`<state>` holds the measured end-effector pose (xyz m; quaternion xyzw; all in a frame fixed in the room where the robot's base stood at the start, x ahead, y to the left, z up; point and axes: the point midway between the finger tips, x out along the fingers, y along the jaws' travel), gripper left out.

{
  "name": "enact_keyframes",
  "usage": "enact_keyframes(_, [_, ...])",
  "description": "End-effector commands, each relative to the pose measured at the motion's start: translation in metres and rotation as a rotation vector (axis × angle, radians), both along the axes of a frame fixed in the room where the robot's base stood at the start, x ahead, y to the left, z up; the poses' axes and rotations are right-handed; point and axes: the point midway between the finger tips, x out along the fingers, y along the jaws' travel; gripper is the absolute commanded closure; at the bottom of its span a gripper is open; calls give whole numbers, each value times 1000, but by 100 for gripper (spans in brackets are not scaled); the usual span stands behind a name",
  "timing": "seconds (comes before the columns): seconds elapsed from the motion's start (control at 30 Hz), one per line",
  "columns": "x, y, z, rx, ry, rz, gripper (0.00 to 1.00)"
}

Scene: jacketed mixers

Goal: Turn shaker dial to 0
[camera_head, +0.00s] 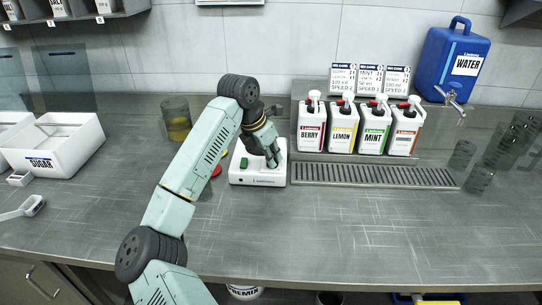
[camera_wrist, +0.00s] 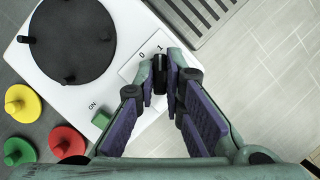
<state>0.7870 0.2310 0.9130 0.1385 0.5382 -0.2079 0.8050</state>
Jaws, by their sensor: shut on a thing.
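The shaker (camera_head: 247,173) is a white box on the counter, left of the drip grate. In the wrist view its white body (camera_wrist: 75,83) carries a round black platform (camera_wrist: 68,40) and a green button (camera_wrist: 101,119) marked ON. My gripper (camera_wrist: 160,76) is shut on the dial, a finger on each side. In the head view my gripper (camera_head: 272,158) is low over the shaker's right part and hides the dial.
Yellow (camera_wrist: 22,103), red (camera_wrist: 67,143) and green (camera_wrist: 19,151) knobbed discs lie beside the shaker. A glass with yellow liquid (camera_head: 177,118) stands behind left. Syrup jugs (camera_head: 343,126), a drip grate (camera_head: 375,176) and a blue water container (camera_head: 453,62) are right. The front counter is clear.

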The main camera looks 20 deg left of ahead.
Motion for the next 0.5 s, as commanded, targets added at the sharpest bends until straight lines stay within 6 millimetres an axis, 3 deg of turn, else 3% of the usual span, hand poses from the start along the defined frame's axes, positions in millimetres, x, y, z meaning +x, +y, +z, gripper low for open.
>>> enact_keyframes(0.27, [0,0,-2,4,-2,45,100])
enact_keyframes(0.5, [0,-1,-4,7,-4,190,100])
